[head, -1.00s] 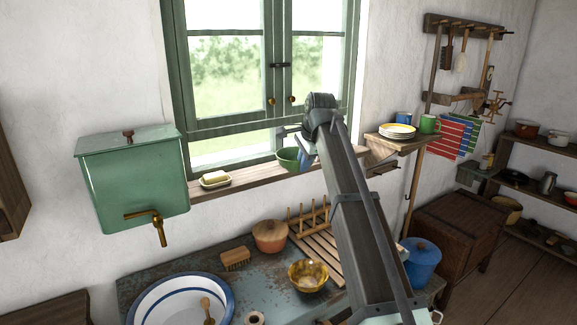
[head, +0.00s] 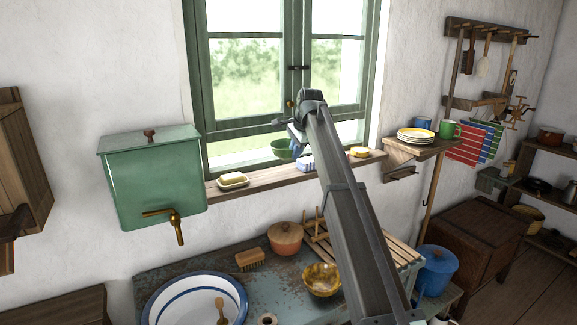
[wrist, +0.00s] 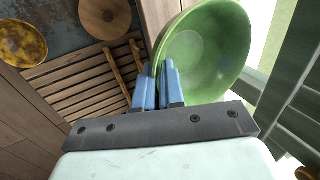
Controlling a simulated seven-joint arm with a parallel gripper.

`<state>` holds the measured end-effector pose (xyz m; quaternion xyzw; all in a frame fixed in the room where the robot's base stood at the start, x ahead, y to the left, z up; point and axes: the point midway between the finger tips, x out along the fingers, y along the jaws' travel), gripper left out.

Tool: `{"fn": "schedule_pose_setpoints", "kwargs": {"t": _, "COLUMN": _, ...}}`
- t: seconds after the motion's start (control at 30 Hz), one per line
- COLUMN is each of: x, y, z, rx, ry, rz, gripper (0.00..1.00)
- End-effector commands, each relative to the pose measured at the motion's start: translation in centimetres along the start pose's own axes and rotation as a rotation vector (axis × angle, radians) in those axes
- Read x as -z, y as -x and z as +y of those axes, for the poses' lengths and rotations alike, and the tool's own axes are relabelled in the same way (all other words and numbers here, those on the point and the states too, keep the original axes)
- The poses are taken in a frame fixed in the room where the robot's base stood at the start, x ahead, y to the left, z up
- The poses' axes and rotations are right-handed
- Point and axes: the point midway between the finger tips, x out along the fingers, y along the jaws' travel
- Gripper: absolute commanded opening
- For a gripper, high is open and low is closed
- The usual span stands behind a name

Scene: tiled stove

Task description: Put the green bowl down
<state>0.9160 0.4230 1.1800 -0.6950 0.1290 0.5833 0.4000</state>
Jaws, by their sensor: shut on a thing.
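The green bowl (head: 281,149) is held above the windowsill (head: 262,184), in front of the window. In the wrist view the bowl (wrist: 205,55) is seen from above and looks empty. My gripper (wrist: 168,72) has its blue fingers shut on the bowl's near-left rim. In the head view my gripper (head: 297,138) is partly hidden by my arm, at the bowl's right side.
On the sill are a butter dish (head: 233,180), a blue-and-white item (head: 306,164) and a yellow item (head: 360,152). Below are a drying rack (head: 365,240), a brown pot (head: 285,238) and an amber bowl (head: 321,280). A green water tank (head: 152,178) hangs left.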

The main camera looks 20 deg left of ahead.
Motion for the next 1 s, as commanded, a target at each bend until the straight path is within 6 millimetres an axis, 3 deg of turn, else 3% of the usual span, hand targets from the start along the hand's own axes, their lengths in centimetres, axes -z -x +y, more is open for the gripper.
{"fn": "schedule_pose_setpoints", "kwargs": {"t": 0.03, "x": 0.2, "y": -0.5, "z": -1.6, "rx": 0.001, "ry": 0.001, "rz": 0.0, "gripper": 0.0}}
{"fn": "schedule_pose_setpoints", "kwargs": {"t": 0.23, "x": 0.1, "y": -1.9, "z": -4.8, "rx": 0.0, "ry": 0.0, "rz": 0.001, "gripper": 0.0}}
{"fn": "schedule_pose_setpoints", "kwargs": {"t": 0.33, "x": 0.0, "y": -3.1, "z": -3.5, "rx": -0.001, "ry": -0.001, "rz": 0.001, "gripper": 0.0}}
{"fn": "schedule_pose_setpoints", "kwargs": {"t": 0.63, "x": 0.0, "y": -4.5, "z": -2.9, "rx": 0.001, "ry": 0.0, "rz": 0.001, "gripper": 0.0}}
{"fn": "schedule_pose_setpoints", "kwargs": {"t": 1.0, "x": 0.1, "y": -8.4, "z": -1.7, "rx": 0.002, "ry": -0.001, "rz": 0.001, "gripper": 0.0}}
